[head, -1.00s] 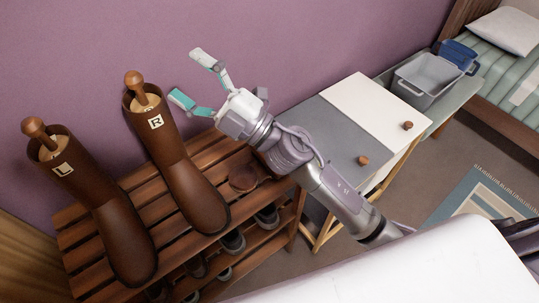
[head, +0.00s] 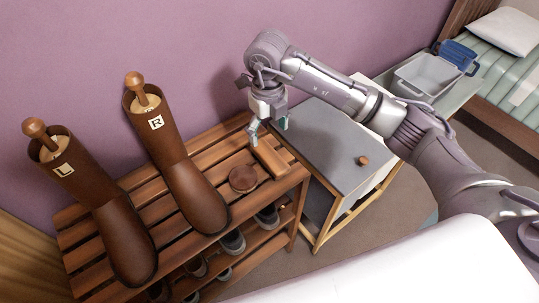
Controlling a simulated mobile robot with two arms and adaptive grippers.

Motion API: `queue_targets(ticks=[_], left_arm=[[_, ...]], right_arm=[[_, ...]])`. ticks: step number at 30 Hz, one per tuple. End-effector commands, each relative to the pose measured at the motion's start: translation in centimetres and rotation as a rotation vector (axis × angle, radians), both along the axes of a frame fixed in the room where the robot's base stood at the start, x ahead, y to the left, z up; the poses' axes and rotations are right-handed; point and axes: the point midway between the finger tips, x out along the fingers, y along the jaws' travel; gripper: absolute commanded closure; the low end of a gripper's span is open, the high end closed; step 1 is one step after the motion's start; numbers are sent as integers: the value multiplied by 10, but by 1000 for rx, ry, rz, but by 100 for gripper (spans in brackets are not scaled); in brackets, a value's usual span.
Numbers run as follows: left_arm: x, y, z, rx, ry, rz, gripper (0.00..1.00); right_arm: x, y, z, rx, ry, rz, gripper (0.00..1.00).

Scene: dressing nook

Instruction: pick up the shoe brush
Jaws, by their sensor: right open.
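The shoe brush appears to be the light-brown wooden block (head: 271,158) lying on the top slats of the shoe rack, near its right end. My right gripper (head: 267,131) is open and points down just behind the block's far end in the picture. Its fingertips are teal, one near the block's far left corner and one to the right. Whether a finger touches the block I cannot tell. My left gripper is not in view.
A round brown tin-like object (head: 243,179) lies left of the block on the rack (head: 110,182). Two tall brown boots, marked L (head: 90,205) and R (head: 172,160), stand further left. A grey-topped cabinet (head: 325,140) is close on the right.

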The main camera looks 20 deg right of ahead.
Motion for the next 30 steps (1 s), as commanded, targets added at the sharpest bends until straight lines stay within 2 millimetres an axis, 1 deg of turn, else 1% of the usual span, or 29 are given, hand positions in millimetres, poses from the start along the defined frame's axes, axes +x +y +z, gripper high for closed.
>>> queue_targets(ticks=[1, 3, 6, 11, 14, 18, 21, 24, 30], left_arm=[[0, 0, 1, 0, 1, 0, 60], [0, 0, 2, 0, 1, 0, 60], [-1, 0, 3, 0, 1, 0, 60], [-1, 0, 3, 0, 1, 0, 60], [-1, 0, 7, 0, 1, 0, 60], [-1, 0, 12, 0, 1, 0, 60], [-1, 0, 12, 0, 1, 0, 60], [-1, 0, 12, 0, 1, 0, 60], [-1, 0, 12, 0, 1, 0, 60]], right_arm=[[-1, 0, -11, 0, 5, -1, 21], [-1, 0, -24, 1, 3, 1, 21], [-1, 1, -37, 3, 2, 1, 21], [-1, 1, -47, 5, 1, 2, 21], [-3, 0, -57, 3, 3, 3, 21], [-7, -1, -79, 5, 5, 2, 21], [-5, -1, -91, 4, 3, 2, 21], [-5, -1, -97, 5, 1, 2, 21], [-5, -1, -98, 4, -1, 3, 21]])
